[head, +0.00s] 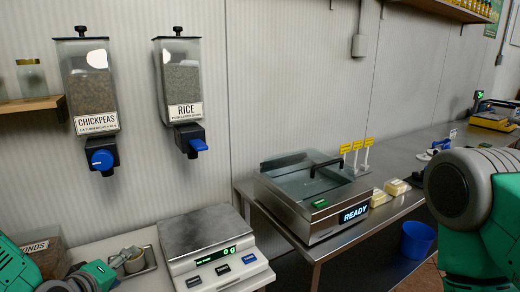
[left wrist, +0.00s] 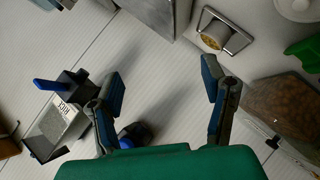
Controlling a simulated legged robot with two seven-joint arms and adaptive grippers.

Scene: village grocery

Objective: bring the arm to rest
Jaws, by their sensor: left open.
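My left gripper (left wrist: 161,74) is open in the left wrist view, with nothing between its two blue-padded fingers. Beyond the fingers lie the pale wall and the counter things. In the head view, green and dark parts of my left arm and gripper show at the bottom left corner, cut off by the frame edge. A large grey and green part of my own body fills the right side of the head view. My right gripper is not in view.
Near my left arm are an almond bin (head: 47,257), a small tray with a scoop (head: 130,262) and a scale (head: 205,237) reading 0. Chickpeas (head: 90,85) and rice (head: 181,80) dispensers hang on the wall. A READY machine (head: 310,195) stands right; a blue bin (head: 417,240) is below.

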